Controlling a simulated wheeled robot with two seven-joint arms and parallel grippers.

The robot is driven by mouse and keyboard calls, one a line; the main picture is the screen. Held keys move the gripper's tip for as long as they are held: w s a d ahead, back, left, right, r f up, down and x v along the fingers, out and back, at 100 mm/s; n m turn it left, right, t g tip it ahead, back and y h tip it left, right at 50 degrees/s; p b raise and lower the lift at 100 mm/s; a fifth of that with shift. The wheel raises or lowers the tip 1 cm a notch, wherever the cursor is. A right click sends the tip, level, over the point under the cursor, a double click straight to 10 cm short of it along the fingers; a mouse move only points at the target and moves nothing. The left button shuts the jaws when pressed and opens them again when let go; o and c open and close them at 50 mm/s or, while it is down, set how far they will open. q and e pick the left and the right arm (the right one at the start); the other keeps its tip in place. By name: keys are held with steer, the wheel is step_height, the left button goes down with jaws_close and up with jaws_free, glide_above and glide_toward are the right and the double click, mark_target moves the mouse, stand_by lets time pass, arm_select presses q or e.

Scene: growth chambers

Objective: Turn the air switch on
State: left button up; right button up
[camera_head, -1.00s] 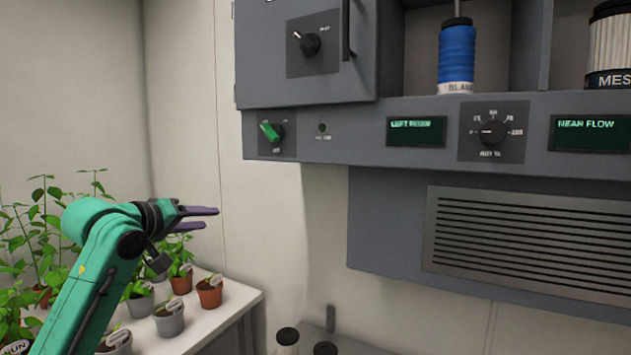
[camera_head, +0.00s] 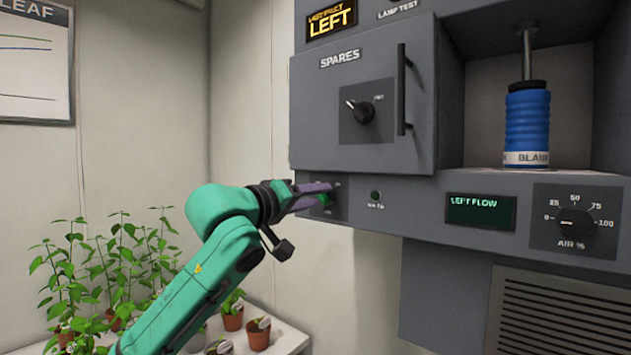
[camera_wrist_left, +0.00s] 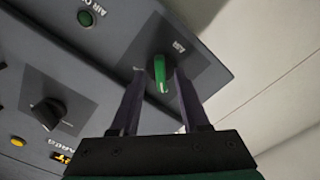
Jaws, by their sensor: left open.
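The air switch is a green lever knob (camera_head: 324,200) on a dark square plate at the lower left of the grey panel; my fingers partly cover it in the head view. In the left wrist view the green knob (camera_wrist_left: 160,72) shows between the two fingers, beside the label "AIR". My left gripper (camera_head: 328,190) is open at the switch, and its fingers (camera_wrist_left: 160,80) lie one on each side of the knob. I cannot tell whether they touch it. A small round indicator (camera_head: 376,195) right of the switch looks dark green. My right gripper is not in view.
Above the switch is the "SPARES" door with a black knob (camera_head: 360,110) and a vertical handle (camera_head: 403,90). To the right are a "LEFT FLOW" display (camera_head: 480,212) and an "AIR %" dial (camera_head: 575,222). A blue cylinder (camera_head: 527,125) stands in the bay. Potted plants (camera_head: 110,265) stand lower left.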

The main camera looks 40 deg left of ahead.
arm_select(q)
steer(key=shift+w+a+f, duration=0.1)
steer(key=shift+w, duration=0.1)
jaws_close()
steer(key=shift+m, duration=0.4)
steer(key=m, duration=0.3)
steer(key=shift+m, duration=0.3)
steer(key=m, duration=0.4)
steer(key=shift+m+b, duration=0.3)
steer(key=shift+b, duration=0.05)
steer(key=m, duration=0.8)
steer(key=shift+m+b, duration=0.4)
